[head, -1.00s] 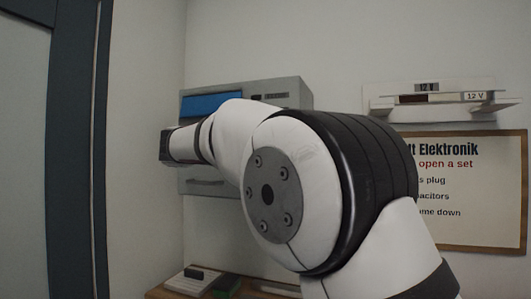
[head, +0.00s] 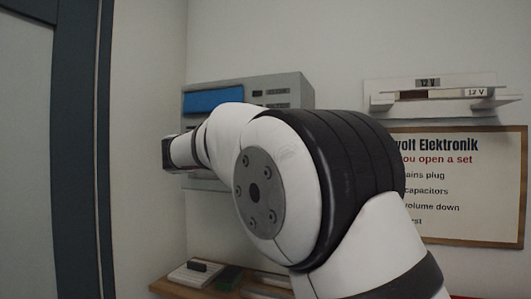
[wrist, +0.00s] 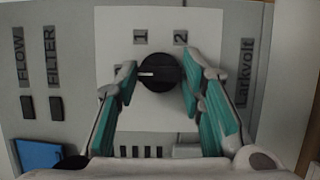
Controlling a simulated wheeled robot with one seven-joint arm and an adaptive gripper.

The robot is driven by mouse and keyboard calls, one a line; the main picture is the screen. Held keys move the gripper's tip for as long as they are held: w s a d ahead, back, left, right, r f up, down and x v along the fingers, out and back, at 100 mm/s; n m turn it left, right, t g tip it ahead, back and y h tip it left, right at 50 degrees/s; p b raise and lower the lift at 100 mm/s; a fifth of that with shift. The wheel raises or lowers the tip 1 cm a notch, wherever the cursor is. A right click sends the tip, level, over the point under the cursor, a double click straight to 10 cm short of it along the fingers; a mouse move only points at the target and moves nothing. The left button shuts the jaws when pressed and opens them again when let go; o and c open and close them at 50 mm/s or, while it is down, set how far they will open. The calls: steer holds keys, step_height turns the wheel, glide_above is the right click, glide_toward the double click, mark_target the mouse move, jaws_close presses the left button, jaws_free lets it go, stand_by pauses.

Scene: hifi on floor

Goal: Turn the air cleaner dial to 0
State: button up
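The air cleaner (head: 290,90) is a grey box on the wall with a blue panel, partly hidden behind my arm in the head view. Its front also fills the wrist view (wrist: 75,90). The round black dial (wrist: 160,82) sits on a white plate, its white mark pointing left in the wrist view. The labels "1" and "2" show above the dial; a mark left of it is mostly covered by a finger. My gripper (wrist: 157,72) is open, with one green-padded finger on each side of the dial. I cannot tell whether the fingertips touch it. The head view does not show the fingers.
FLOW and FILTER buttons (wrist: 41,106) lie left of the dial. In the head view, a wall shelf (head: 440,100) marked "12 V" and a framed notice (head: 470,185) are at right. A low wooden shelf (head: 165,287) holds small items. A dark door frame (head: 75,150) stands at left.

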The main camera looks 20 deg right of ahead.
steer(key=shift+o, duration=1.1)
steer(key=v, duration=1.2)
steer(key=shift+f, duration=0.1)
